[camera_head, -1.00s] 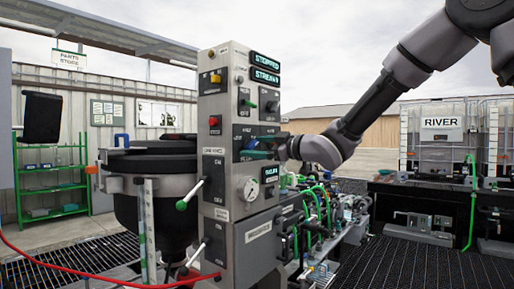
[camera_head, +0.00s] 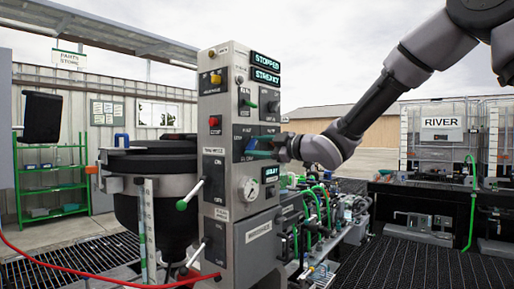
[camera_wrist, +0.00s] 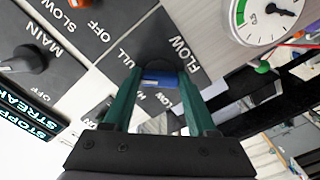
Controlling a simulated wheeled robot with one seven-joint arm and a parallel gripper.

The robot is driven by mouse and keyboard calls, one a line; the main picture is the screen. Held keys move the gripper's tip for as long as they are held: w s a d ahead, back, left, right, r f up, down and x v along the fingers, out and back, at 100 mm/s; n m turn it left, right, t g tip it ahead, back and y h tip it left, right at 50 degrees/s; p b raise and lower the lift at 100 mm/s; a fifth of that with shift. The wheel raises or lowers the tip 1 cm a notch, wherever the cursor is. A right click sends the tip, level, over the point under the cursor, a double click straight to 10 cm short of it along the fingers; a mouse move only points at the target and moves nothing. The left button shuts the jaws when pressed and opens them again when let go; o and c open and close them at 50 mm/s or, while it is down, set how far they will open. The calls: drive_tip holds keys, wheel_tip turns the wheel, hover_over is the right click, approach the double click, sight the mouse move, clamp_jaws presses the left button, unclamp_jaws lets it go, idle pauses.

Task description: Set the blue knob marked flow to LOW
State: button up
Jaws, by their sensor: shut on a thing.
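The blue knob (camera_wrist: 158,79) sits on a dark plate marked FLOW in the wrist view. My gripper (camera_wrist: 158,76) is shut on it, with one green finger on each side. Part of a FULL label shows on the plate beside the left finger, and a small LOW label shows between the fingers below the knob. The knob's pointer is too small and covered to read. In the head view my gripper (camera_head: 254,149) reaches in from the right at the front of the grey control column (camera_head: 217,240), and the fingers hide most of the knob.
A gauge (camera_head: 248,189) and a small lit display (camera_head: 271,174) sit below the gripper. A dark knob marked MAIN (camera_wrist: 25,60) and an orange knob (camera_wrist: 80,2) are nearby. Levers (camera_head: 190,195) stick out of the column's left side. Green hoses (camera_head: 323,205) run lower right.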

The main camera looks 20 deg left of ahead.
drive_tip(key=n, duration=0.4)
drive_tip(key=shift+n, duration=0.3)
drive_tip(key=n, duration=1)
drive_tip(key=shift+n, duration=0.4)
drive_tip(key=n, duration=0.4)
drive_tip(key=shift+n, duration=0.4)
drive_tip(key=o, duration=1.4)
drive_tip(key=shift+c, duration=0.2)
drive_tip(key=shift+r, duration=0.1)
